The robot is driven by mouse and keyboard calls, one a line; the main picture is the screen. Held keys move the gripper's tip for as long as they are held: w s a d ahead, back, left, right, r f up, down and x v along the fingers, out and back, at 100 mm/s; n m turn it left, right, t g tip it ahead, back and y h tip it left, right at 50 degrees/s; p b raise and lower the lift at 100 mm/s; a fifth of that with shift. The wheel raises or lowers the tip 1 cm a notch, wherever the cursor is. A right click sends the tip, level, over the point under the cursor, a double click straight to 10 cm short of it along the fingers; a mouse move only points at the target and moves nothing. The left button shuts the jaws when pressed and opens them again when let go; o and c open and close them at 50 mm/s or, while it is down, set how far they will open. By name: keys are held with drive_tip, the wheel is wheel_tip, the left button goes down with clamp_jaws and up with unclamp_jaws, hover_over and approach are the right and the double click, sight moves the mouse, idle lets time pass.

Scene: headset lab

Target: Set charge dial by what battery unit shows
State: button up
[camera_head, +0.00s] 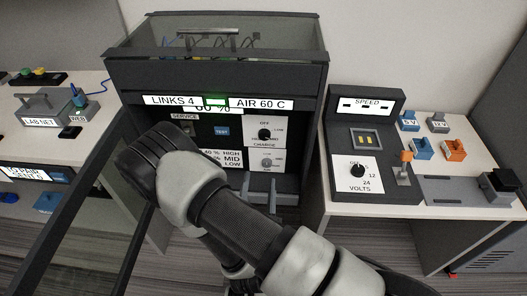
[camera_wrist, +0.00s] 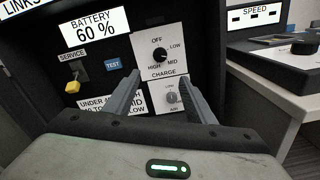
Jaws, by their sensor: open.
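The battery display (camera_wrist: 97,27) reads 60 % in the wrist view. In the head view it is partly covered by the banner above it. The charge dial (camera_wrist: 157,54) is a black knob on a white plate marked OFF, LOW, MID and HIGH. It also shows in the head view (camera_head: 265,134). I cannot tell surely where its pointer stands. A rule label (camera_wrist: 110,104) with HIGH, MID and LOW lies below, partly hidden by a finger. My gripper (camera_wrist: 159,80) is open and empty, its fingers either side below the charge dial, apart from the knob.
A smaller dial (camera_wrist: 171,98) sits below the charge dial, between my fingers. A service switch (camera_wrist: 73,84) and a blue TEST button (camera_wrist: 113,64) are at left. A speed unit with a volts dial (camera_head: 357,170) stands on the right table, with blue and orange blocks beyond.

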sight(264, 138)
drive_tip(key=w, duration=0.5)
drive_tip(key=w+b, duration=0.1)
drive_tip(key=w, duration=0.5)
drive_tip(key=w+b, duration=0.1)
drive_tip(key=w, duration=0.5)
drive_tip(key=shift+w+d+r, duration=0.1)
drive_tip(key=shift+d+r, duration=0.05)
drive_tip(key=shift+d, duration=0.15)
drive_tip(key=c, duration=1)
